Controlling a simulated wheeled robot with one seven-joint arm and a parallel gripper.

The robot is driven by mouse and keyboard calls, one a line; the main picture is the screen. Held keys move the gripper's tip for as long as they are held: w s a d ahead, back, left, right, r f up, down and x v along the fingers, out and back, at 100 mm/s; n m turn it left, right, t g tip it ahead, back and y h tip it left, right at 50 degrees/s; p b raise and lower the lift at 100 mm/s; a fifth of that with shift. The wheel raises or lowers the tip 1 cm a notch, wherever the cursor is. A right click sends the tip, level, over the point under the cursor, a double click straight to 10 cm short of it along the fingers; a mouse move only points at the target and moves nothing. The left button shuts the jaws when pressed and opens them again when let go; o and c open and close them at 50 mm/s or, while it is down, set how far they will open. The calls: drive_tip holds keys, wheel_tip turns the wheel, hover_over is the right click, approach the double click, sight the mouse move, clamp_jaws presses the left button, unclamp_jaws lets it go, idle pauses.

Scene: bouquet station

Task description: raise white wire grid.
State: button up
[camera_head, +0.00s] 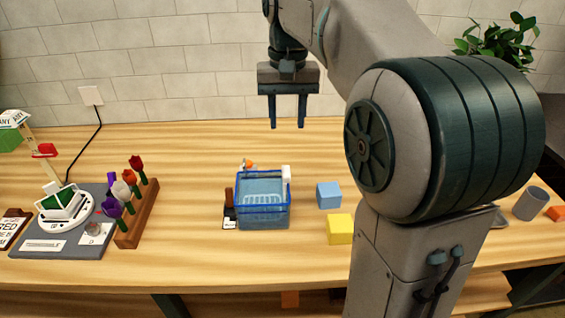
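My gripper (287,124) hangs over the back of the table with its two dark fingers pointing down. The fingers are apart with nothing between them. A small white frame (62,203) with slanted sides stands around a green block on a white round base at the left. It may be the white wire grid, but it is too small for me to make out its wires. My gripper is far to the right of it and higher up, not touching it.
The white base sits on a grey board (40,243). A wooden rack (137,225) of several flowers stands beside it. A blue basket (263,219), a light blue cube (328,195) and a yellow cube (340,229) stand mid-table. A black cord (88,147) runs to the wall. Table between rack and basket is clear.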

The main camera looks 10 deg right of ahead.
sight(286, 171)
drive_tip(key=f, duration=1.3)
drive_tip(key=shift+w+f+b, duration=0.2)
drive_tip(key=shift+f+b, duration=0.1)
drive_tip(key=shift+b, duration=0.05)
